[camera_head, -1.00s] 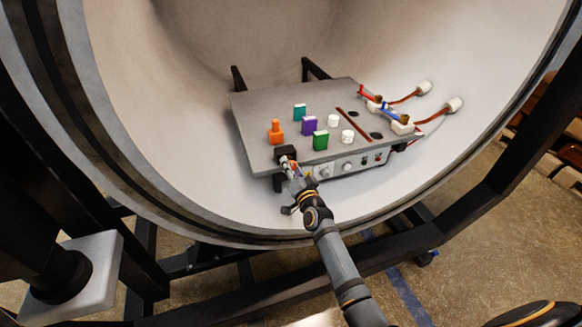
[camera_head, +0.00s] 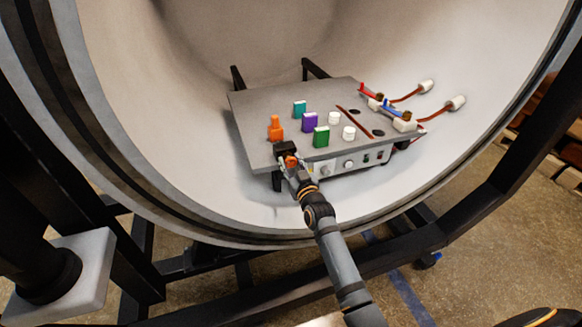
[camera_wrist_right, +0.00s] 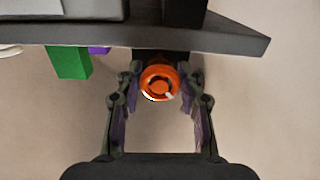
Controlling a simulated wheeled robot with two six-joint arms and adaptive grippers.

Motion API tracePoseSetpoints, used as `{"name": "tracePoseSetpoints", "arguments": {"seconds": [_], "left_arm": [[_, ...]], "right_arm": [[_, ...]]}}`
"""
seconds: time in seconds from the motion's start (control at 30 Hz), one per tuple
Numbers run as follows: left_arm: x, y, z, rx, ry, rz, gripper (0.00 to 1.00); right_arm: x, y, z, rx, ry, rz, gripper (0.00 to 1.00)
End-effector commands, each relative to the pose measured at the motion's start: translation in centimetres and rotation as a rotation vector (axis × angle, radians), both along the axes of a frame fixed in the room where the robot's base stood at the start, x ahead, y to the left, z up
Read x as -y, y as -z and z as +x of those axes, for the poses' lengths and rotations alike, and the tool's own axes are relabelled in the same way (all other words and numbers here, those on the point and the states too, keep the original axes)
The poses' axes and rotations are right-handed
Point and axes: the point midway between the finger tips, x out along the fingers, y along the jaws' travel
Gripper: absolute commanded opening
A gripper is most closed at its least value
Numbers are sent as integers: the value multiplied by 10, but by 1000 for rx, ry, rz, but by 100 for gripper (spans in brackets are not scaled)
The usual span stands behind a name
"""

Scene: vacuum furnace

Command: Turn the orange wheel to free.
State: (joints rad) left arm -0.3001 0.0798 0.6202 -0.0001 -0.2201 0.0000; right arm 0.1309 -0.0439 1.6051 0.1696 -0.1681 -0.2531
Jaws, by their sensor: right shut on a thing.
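The orange wheel (camera_head: 291,161) is on the front of a small black box (camera_head: 285,148) at the left front edge of the grey plate. It faces the camera in the right wrist view (camera_wrist_right: 160,82), with a pale mark at its lower right. My right gripper (camera_head: 290,168) is shut on the wheel, one finger on each side of it. In the wrist view its fingers (camera_wrist_right: 160,85) flank the wheel closely. The wheel's back and mount are mostly hidden. My left gripper is not in view.
On the grey plate (camera_head: 262,105) stand an orange piece (camera_head: 276,130), teal (camera_head: 300,108), purple (camera_head: 310,122) and green (camera_head: 321,137) blocks, and two white knobs. Red and blue handles with cables are at right. The round chamber wall (camera_head: 150,110) encloses everything.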

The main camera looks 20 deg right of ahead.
Motion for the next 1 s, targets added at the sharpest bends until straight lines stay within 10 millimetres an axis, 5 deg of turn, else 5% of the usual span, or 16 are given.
{"name": "tracePoseSetpoints", "arguments": {"seconds": [0.6, 1.0], "left_arm": [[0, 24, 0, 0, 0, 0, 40], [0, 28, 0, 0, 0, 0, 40]], "right_arm": [[0, 3, 0, 14, -1, -544, 6], [0, 3, 0, 20, -2, -727, 6]]}}
